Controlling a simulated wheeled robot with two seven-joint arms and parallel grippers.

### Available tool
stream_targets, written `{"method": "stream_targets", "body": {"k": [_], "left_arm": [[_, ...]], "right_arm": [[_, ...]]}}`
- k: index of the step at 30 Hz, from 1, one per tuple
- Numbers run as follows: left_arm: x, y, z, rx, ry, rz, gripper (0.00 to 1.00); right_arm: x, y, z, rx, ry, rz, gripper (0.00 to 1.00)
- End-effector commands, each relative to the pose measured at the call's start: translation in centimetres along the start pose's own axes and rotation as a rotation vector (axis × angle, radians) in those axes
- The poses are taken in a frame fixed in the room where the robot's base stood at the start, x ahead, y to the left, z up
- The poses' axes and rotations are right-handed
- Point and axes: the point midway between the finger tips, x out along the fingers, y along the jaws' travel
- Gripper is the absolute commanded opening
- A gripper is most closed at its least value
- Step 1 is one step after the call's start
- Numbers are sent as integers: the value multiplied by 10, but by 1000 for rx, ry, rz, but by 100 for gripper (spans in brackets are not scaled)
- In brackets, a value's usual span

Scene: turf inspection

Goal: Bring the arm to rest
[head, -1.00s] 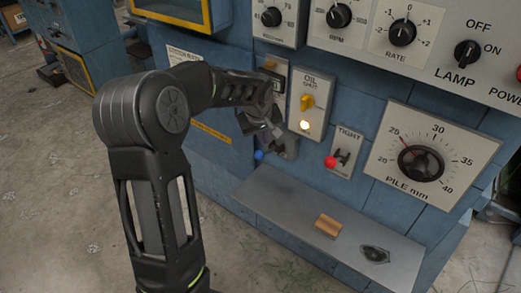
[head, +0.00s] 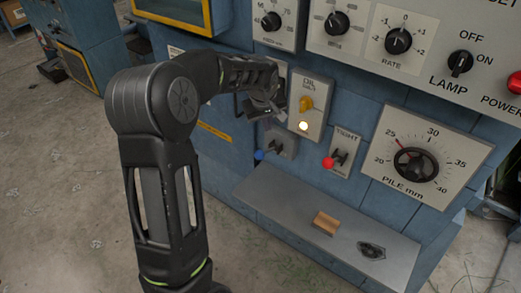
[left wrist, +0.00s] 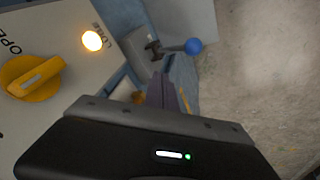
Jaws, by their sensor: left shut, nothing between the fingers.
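My left arm comes in from the left in the head view, its elbow raised and its forearm reaching right to the blue machine. My left gripper (head: 268,108) is shut and empty, just left of the oil plate (head: 318,92). I cannot tell if it touches the panel. In the left wrist view the closed fingers (left wrist: 163,92) point toward the lever with the blue ball (left wrist: 193,46). That lever's plate (head: 283,142) shows below the gripper in the head view. My right gripper is not in view.
The oil plate has a yellow knob (head: 306,104) and a lit lamp (head: 303,126). A red-ball lever (head: 328,163) is right of it. A grey shelf (head: 285,222) below bears a wooden block (head: 326,223). Open floor (head: 60,190) lies left.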

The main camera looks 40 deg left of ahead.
Motion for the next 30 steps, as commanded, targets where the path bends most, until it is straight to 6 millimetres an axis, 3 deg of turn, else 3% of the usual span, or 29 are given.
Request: {"method": "stream_targets", "body": {"k": [14, 19, 23, 26, 30], "left_arm": [[0, 0, 0, 0, 0, 0, 0], [17, 7, 20, 40, -31, 13, 0], [51, 18, 66, 126, -94, 45, 0], [85, 28, 123, 221, -164, 87, 0], [129, 29, 229, 365, -279, 158, 0]], "right_arm": [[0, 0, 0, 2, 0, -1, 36], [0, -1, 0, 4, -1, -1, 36], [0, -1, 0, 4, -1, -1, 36], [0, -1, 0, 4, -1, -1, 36], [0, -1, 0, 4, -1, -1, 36]]}}
